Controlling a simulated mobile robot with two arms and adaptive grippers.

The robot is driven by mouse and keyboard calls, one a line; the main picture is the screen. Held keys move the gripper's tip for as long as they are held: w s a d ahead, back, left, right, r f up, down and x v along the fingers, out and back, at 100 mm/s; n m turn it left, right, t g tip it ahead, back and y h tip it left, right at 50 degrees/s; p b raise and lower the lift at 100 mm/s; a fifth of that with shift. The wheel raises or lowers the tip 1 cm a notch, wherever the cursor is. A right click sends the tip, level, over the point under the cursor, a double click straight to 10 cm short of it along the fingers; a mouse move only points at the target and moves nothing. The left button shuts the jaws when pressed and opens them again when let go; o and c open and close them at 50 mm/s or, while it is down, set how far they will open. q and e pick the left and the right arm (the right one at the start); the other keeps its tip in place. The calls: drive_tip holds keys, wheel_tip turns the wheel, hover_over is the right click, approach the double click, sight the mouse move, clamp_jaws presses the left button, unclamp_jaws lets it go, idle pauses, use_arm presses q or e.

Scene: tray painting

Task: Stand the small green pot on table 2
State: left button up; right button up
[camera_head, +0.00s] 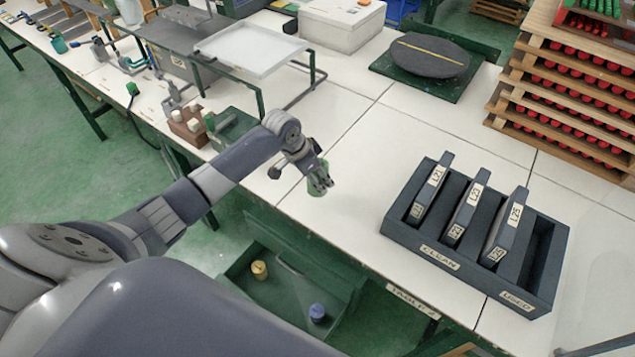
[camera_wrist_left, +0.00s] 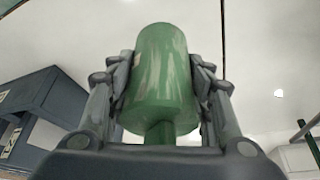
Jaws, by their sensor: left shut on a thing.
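My left gripper (camera_head: 319,174) is shut on the small green pot (camera_head: 317,188), over the white top of table 2 (camera_head: 335,225) near its front edge. In the left wrist view the pot (camera_wrist_left: 160,75) is a green cylinder with pale streaks and a narrower green part toward my palm. The fingers press on both its sides. I cannot tell whether the pot touches the table top. A label (camera_head: 412,300) on the front edge seems to read table 2. My right gripper is not in view.
A dark rack (camera_head: 440,262) marked clean and used holds 3 labelled plates on the right. A dark round disc (camera_head: 430,55) on a green board lies behind. A white tray (camera_head: 250,50) stands on a frame. An open green drawer (camera_head: 240,285) is below. The middle of the table is clear.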

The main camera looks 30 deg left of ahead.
use_arm(q)
drive_tip(key=shift+w+f+p, duration=0.1)
drive_tip(key=shift+f+p, duration=0.3)
drive_tip(key=shift+f, duration=1.25)
drive_tip(key=shift+f, duration=0.2)
drive_tip(key=o, duration=0.8)
drive_tip(key=v, duration=1.2)
drive_tip(key=shift+r+b, duration=0.15)
drive_tip(key=shift+b, duration=0.25)
